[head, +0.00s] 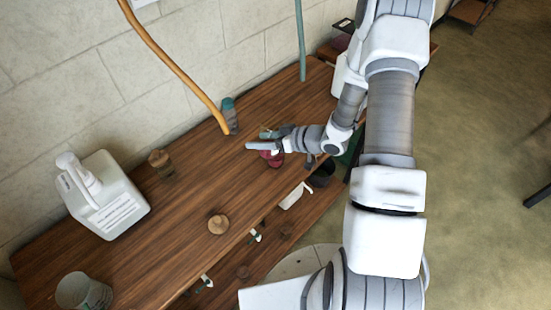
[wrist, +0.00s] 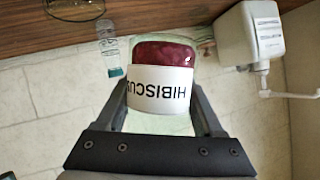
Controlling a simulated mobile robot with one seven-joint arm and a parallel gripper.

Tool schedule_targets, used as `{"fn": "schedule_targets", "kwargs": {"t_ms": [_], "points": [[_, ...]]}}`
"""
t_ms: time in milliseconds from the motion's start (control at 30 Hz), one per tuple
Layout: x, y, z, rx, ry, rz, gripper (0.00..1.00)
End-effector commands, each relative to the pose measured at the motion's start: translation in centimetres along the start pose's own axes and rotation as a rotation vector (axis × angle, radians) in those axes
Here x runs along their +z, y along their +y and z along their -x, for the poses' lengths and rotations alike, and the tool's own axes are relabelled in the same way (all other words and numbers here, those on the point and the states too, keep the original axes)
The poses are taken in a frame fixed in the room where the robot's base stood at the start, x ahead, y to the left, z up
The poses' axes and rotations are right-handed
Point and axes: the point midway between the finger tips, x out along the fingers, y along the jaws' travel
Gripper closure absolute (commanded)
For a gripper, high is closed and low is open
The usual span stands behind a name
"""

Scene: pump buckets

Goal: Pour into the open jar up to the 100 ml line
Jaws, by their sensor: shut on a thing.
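My gripper (head: 277,147) is shut on a clear jar of dark red contents with a white "HIBISCUS" label (wrist: 160,92). In the wrist view the fingers grip it from both sides, and the picture is upside down. The jar looks about upright, its red contents at its lower end. In the head view its red part (head: 272,159) shows below the gripper, over the table's right half. A clear, open-looking container (head: 84,291) stands at the table's near left corner, far from my gripper. Its marks are too small to read, and I cannot tell if it is the open jar.
A white pump jug (head: 108,195) stands at the left by the wall. A cork-topped jar (head: 162,165) and a round wooden lid (head: 218,224) are between. A teal-capped bottle (head: 229,115) stands near the wall. The wooden table (head: 150,250) is clear in the middle.

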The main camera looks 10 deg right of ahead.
Motion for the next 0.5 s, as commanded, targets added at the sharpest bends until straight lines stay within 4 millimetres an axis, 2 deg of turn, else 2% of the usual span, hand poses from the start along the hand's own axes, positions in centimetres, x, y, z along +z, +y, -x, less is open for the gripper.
{"fn": "schedule_targets", "kwargs": {"t_ms": [500], "points": [[0.30,0.12,-0.20,0.096,0.083,0.233,1.00]]}}
